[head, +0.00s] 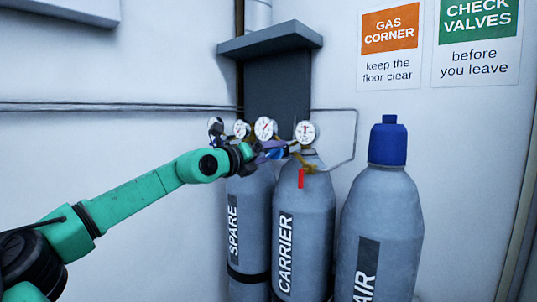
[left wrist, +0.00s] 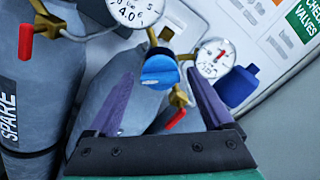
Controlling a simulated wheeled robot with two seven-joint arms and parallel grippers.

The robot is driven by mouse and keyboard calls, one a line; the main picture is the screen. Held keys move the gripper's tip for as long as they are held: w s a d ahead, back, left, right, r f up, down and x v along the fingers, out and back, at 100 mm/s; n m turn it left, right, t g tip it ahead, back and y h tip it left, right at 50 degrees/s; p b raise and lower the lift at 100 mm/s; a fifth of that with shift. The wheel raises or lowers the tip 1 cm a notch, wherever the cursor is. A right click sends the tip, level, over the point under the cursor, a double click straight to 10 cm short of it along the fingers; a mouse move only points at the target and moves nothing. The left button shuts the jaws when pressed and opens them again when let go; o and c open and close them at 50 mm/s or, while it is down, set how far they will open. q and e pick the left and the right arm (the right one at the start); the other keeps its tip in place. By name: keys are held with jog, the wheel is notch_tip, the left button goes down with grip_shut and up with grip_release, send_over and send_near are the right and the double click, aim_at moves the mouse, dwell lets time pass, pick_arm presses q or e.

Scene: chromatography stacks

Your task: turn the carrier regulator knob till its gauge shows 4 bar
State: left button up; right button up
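The grey carrier cylinder (head: 303,235) stands in the middle, with a brass regulator on top. Its blue knob (left wrist: 160,71) lies between the purple fingertips of my left gripper (left wrist: 161,77), with a visible gap on each side. My left gripper (head: 264,153) is open and partly hides the knob in the head view. One gauge (left wrist: 135,10) is cut off at the top; "4.0" is printed on it, but its needle cannot be seen. The other gauge (left wrist: 215,58) has a red needle; its numbers are too small to read. My right gripper is not in view.
The spare cylinder (head: 249,235) stands left, and the air cylinder (head: 380,235) with a blue cap (head: 388,142) stands right. A red handle (head: 300,178) hangs at the carrier valve. A thin pipe (head: 355,140) and a dark shelf (head: 270,40) are behind.

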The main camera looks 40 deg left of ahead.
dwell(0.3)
pick_arm(q)
jog(key=shift+s+f+b, duration=0.1)
jog(key=shift+s+b, duration=0.1)
jog(key=shift+b, duration=0.15)
jog(key=s+b, duration=1)
jog(key=s, duration=0.4)
jog(key=shift+d, duration=0.15)
